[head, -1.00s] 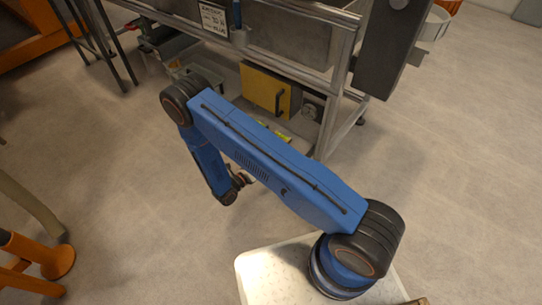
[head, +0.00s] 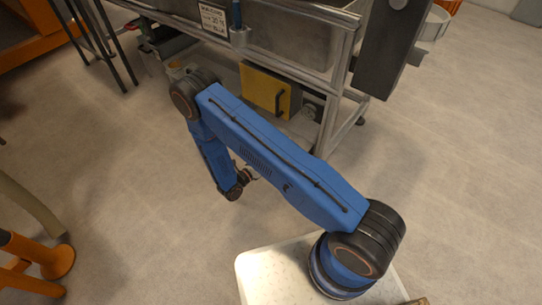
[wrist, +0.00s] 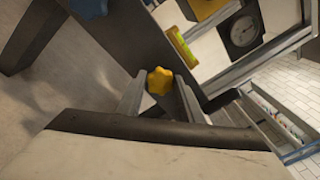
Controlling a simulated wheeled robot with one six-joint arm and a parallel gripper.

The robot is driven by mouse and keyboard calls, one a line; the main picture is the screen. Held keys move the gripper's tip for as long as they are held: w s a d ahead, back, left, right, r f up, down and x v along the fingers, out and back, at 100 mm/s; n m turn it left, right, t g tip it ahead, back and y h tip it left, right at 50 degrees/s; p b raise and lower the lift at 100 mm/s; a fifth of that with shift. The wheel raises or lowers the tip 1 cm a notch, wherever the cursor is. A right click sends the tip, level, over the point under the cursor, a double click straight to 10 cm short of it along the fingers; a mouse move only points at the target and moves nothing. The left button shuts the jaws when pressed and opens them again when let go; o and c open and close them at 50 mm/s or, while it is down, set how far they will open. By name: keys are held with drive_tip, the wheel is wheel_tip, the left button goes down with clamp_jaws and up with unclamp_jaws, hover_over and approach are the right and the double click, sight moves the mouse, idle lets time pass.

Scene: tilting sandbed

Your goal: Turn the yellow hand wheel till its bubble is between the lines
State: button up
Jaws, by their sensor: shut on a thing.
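The yellow hand wheel (wrist: 160,81) is a small lobed knob near the middle of the wrist view, against a dark grey post. My gripper (wrist: 160,92) has one finger on each side of it and is shut on it. A yellow-green bubble level (wrist: 181,46) sits on a pale surface just above and to the right of the wheel. Its bubble and lines are too small to make out. In the head view my arm hides the wheel, the level and my fingertips.
A round dial gauge (wrist: 243,30) is right of the level. A blue knob (wrist: 88,8) is at the top left of the wrist view. In the head view, a metal frame (head: 340,85) carries the bed, with a yellow panel (head: 264,90) below. Open floor lies in front.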

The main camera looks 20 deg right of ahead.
drive_tip(key=shift+s+d+m+t+y, duration=0.1)
drive_tip(key=shift+m+t+y, duration=0.4)
drive_tip(key=shift+m, duration=4)
drive_tip(key=shift+s+d+m+t+y, duration=0.1)
drive_tip(key=shift+m+t+y, duration=0.4)
drive_tip(key=shift+m, duration=4)
drive_tip(key=shift+s+m+t+y, duration=0.1)
drive_tip(key=shift+m+t+y, duration=0.35)
drive_tip(key=shift+m, duration=4.35)
drive_tip(key=o, duration=1.1)
drive_tip(key=shift+c, duration=0.2)
